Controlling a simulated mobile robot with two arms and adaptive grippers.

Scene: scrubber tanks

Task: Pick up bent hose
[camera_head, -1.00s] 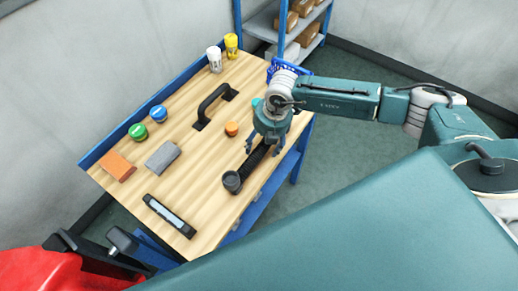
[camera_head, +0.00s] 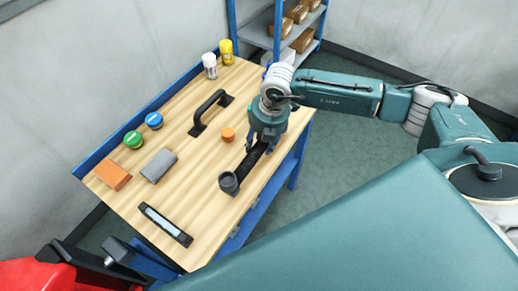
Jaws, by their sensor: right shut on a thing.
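The bent hose (camera_head: 231,182) is black and ribbed, with a wider round cuff at its near end. It lies near the right edge of the wooden table top (camera_head: 197,202). My right gripper (camera_head: 260,147) points down over the hose's middle and is shut on it. The far part of the hose is hidden behind the gripper. I cannot tell whether the hose is clear of the wood. My left gripper is not in view.
An orange cap (camera_head: 228,134) lies just left of the gripper. A black handle (camera_head: 210,112), white bottle (camera_head: 210,66), yellow bottle (camera_head: 227,52), green tin (camera_head: 134,139), blue tin (camera_head: 154,120), orange block (camera_head: 113,171), grey block (camera_head: 159,165) and black-framed bar (camera_head: 165,224) stand apart on the table.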

